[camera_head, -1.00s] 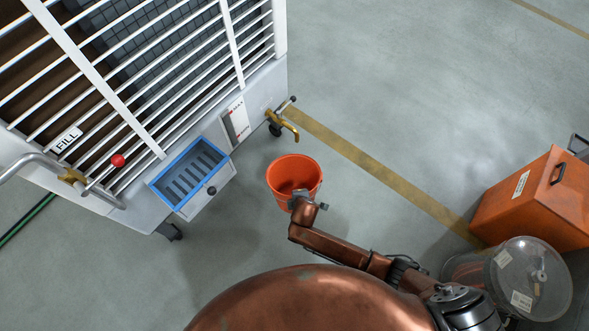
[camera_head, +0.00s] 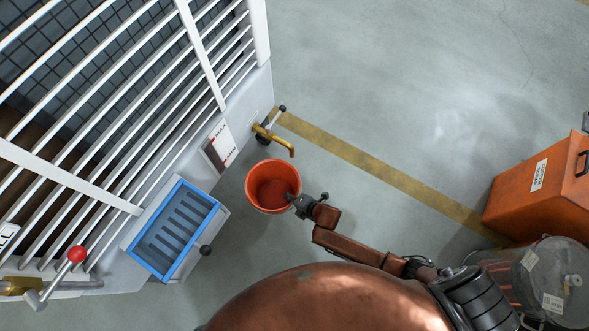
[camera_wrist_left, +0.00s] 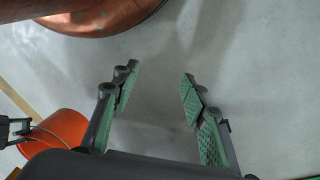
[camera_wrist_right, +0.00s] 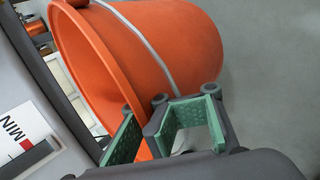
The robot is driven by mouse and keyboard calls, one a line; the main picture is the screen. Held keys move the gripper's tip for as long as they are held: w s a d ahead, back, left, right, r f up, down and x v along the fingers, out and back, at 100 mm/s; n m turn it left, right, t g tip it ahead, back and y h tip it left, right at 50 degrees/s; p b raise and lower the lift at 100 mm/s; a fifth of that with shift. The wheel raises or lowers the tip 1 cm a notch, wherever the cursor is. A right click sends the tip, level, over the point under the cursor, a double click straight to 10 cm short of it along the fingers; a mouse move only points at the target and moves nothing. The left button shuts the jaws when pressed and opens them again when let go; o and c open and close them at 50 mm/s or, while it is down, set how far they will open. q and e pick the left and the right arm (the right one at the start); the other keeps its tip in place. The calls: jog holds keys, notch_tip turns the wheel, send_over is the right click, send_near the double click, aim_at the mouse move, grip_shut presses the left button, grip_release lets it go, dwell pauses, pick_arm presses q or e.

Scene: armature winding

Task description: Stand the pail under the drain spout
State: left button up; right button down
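The orange pail (camera_head: 261,203) is upright below the brass drain spout (camera_head: 281,143) in the head view, with the spout's tip just past its far right rim. My right gripper (camera_head: 294,203) is at the pail's near right rim. In the right wrist view the fingers (camera_wrist_right: 150,135) are closed about the rim of the pail (camera_wrist_right: 140,60), whose wire handle crosses its side. Whether its base touches the floor is hidden. My left gripper (camera_wrist_left: 160,85) is open and empty over bare floor in the left wrist view. It is out of the head view.
The white barred machine (camera_head: 262,95) stands at the left, with a blue-rimmed tray (camera_head: 217,205) and a red-knobbed lever (camera_head: 77,254). An orange box (camera_head: 525,205) and a clear-lidded drum (camera_head: 550,275) stand at the right. Floor between is clear, with a yellow line (camera_head: 370,163).

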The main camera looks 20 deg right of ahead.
pick_arm(q)
jog(key=w+d+f+t+h+b, duration=0.1)
jog(key=w+d+f+t+b, duration=0.1)
jog(key=f, duration=0.6)
jog(key=w+d+f+t+h+b, duration=0.1)
jog(key=w+d+f+t+b, duration=0.1)
jog(key=w+f+t+b, duration=0.3)
notch_tip(320, 180, down, 3)
jog(key=t+b, duration=0.1)
jog(key=b, duration=0.2)
jog(key=shift+f+b, duration=0.2)
jog(key=shift+b, duration=0.2)
pick_arm(e)
jog(key=w+d+f, duration=0.7)
jog(key=d+f, duration=0.4)
jog(key=f, duration=0.1)
jog(key=shift+w+f, duration=0.3)
jog(key=c, duration=2.7)
grip_release()
jog(key=shift+c, duration=0.2)
